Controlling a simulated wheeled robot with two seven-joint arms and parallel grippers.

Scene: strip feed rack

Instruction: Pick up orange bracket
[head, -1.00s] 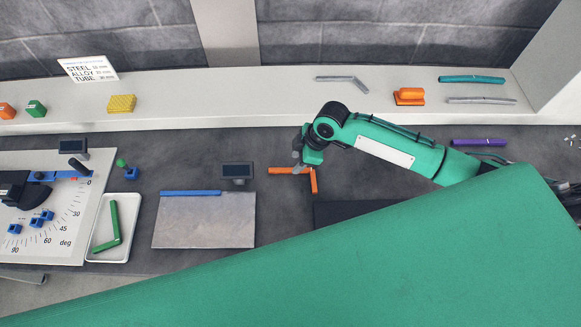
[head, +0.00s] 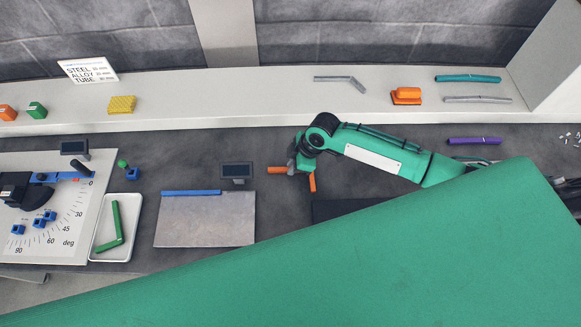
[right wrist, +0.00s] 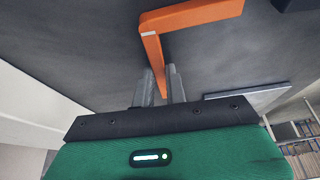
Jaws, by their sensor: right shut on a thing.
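The orange bracket (head: 277,170) is a bent L-shaped bar over the dark bench in the middle of the head view. My right gripper (head: 297,168) covers the bracket near its bend, and both of its ends show on either side. In the right wrist view the two grey fingers (right wrist: 161,82) are shut on one arm of the bracket (right wrist: 195,15), while the other arm extends to the upper right. I cannot tell whether the bracket is clear of the bench. My left gripper is not in view.
A grey plate with a blue strip (head: 205,222) and a small dark display (head: 237,171) lie left of the bracket. A white tray (head: 127,252) holds a green bent piece (head: 118,225). A shelf (head: 220,105) runs behind. My large green part fills the foreground.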

